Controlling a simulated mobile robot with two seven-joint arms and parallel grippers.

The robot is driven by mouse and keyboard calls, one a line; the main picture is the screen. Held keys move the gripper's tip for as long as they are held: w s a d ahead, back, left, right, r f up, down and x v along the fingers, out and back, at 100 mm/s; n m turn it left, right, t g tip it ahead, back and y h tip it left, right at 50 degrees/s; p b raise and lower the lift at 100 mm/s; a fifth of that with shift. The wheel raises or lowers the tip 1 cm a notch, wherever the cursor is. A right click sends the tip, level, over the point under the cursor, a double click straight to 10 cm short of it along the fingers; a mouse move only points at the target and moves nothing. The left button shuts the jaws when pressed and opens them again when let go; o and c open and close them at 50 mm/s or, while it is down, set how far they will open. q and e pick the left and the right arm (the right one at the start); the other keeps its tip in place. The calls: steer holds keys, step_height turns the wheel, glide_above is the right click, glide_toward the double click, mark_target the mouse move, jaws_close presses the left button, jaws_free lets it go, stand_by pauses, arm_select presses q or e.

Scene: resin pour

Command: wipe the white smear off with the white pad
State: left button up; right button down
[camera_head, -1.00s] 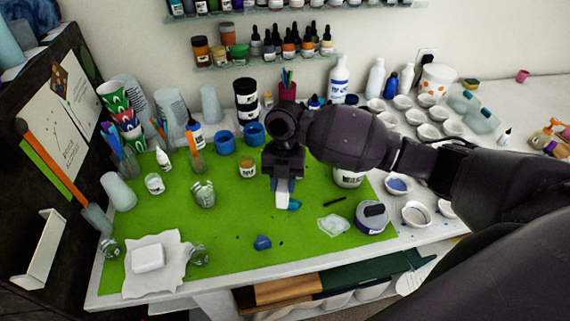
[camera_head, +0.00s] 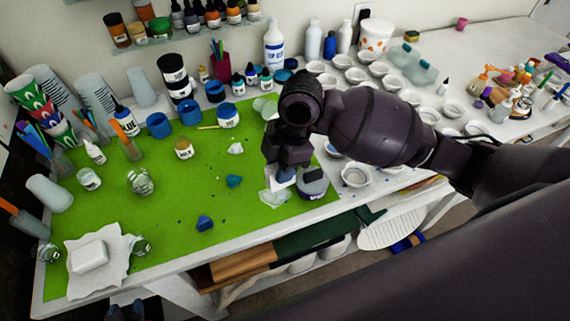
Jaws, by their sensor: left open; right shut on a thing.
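My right gripper (camera_head: 283,176) comes in from the right and points down over the right part of the green mat (camera_head: 175,215). It is shut on the white pad (camera_head: 281,180), which is mostly hidden by the fingers. A pale, partly see-through white smear (camera_head: 274,198) lies on the mat just below the pad. I cannot tell whether the pad touches it. My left gripper (camera_head: 125,311) shows only a little at the bottom edge, in front of the table, open and away from the smear.
A white block (camera_head: 90,256) rests on paper at the front left. Bowls (camera_head: 356,175), bottles and jars crowd the back and right. The mat's front middle is fairly clear.

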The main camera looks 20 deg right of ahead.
steer(key=shift+a+m, duration=0.2)
steer(key=shift+m, duration=0.4)
steer(key=shift+f, duration=2.5)
